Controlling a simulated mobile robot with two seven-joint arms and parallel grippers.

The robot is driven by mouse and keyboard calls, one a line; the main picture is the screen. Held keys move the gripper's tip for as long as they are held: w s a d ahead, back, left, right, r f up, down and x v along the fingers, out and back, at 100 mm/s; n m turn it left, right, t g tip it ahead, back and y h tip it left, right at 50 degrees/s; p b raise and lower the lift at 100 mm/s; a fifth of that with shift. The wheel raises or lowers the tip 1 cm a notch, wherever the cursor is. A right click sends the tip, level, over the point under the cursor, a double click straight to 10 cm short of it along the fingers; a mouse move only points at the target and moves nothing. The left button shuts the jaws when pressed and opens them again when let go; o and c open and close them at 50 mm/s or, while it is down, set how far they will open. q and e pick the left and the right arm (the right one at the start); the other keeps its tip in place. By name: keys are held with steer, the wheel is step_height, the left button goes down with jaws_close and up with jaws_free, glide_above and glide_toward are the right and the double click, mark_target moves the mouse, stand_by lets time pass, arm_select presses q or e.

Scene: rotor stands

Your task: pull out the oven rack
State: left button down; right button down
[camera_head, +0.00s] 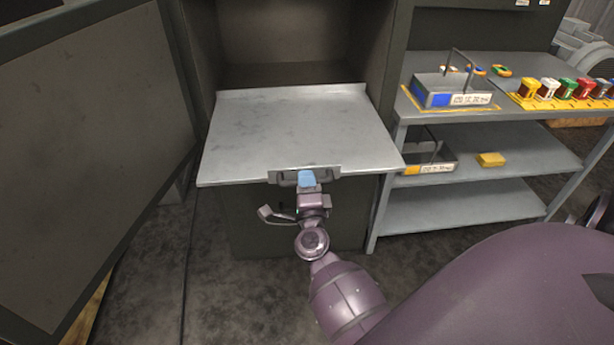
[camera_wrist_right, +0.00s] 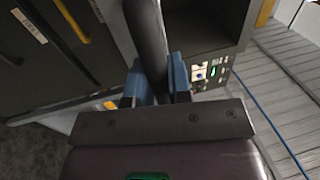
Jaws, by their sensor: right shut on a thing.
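The oven rack (camera_head: 290,125) is a flat grey metal sheet that sticks out of the dark oven cavity (camera_head: 290,45) toward me. A dark handle (camera_head: 288,177) runs along the middle of its front edge. My right gripper (camera_head: 307,178), with blue fingertips, is at this handle and shut on it. In the right wrist view, the two blue fingers (camera_wrist_right: 158,82) stand on either side of a dark bar (camera_wrist_right: 146,38). The rack's rear edge is at the oven opening. My left gripper is not in view.
A large dark door panel (camera_head: 90,140) stands open at the left. At the right, a grey shelf unit (camera_head: 470,205) holds a labelled tray (camera_head: 455,98), several coloured parts (camera_head: 565,88) and a yellow block (camera_head: 490,159). The floor before the oven is clear apart from my arm.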

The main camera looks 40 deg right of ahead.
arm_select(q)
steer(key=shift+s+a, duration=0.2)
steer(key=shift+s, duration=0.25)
arm_select(e)
steer(key=shift+v, duration=0.8)
steer(key=shift+r, duration=0.15)
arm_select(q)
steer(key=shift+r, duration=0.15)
arm_select(e)
steer(key=c, duration=1.3)
jaws_free()
steer(key=shift+c, duration=0.2)
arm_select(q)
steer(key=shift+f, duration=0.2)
arm_select(e)
steer(key=v, duration=1.1)
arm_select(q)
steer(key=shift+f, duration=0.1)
arm_select(e)
steer(key=shift+w+r, duration=0.1)
